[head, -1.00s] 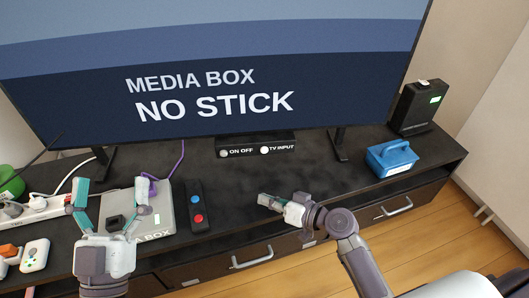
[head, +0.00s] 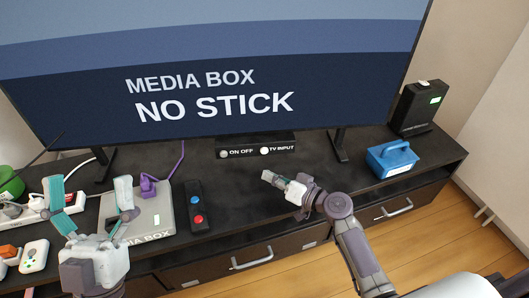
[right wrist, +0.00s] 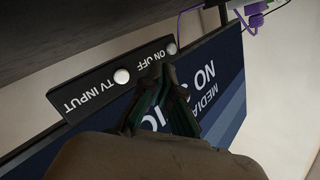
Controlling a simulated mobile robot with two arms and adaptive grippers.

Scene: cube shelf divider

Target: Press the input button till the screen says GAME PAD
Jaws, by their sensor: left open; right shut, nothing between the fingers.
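The TV screen (head: 190,65) reads "MEDIA BOX NO STICK". In the right wrist view the TV INPUT button (right wrist: 122,76) and the ON OFF button (right wrist: 171,48) show, upside down. My right gripper (head: 268,178) is shut and empty, in front of the panel and apart from the TV INPUT button; its fingertips also show in the right wrist view (right wrist: 158,72). My left gripper (head: 90,190) is open over the left side of the cabinet, in front of the media box.
The surface around the right gripper is clear.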

